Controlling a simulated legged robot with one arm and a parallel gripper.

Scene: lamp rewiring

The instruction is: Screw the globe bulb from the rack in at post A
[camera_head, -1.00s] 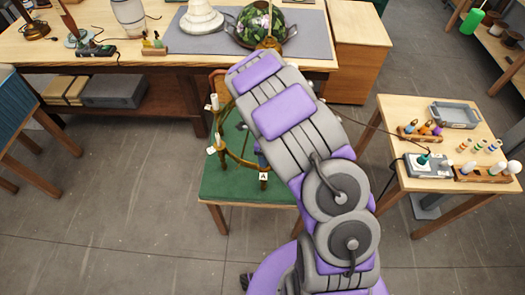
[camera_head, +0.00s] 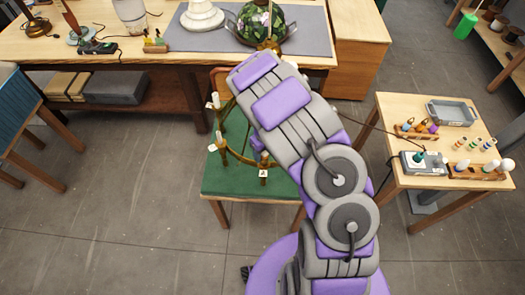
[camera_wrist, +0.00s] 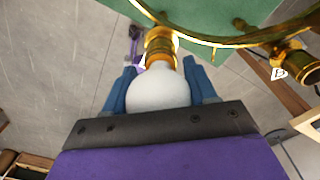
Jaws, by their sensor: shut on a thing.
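In the wrist view my gripper (camera_wrist: 160,78) has its blue fingers shut on the white globe bulb (camera_wrist: 158,94). The bulb's neck end meets or lies in line with a brass socket (camera_wrist: 160,44) at the ring; I cannot tell how deeply it is seated. A white tag beside that socket is mostly hidden. In the head view the post A tag (camera_head: 263,173) hangs at the near side of the brass ring (camera_head: 226,148). My arm hides the gripper and bulb there.
A tag B (camera_wrist: 279,74) marks a neighbouring brass post at right. The ring stands over a green-topped table (camera_head: 225,184). On the right side table, a wooden rack (camera_head: 484,174) holds bulbs, near a grey tray (camera_head: 451,112). A workbench (camera_head: 90,57) stands behind.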

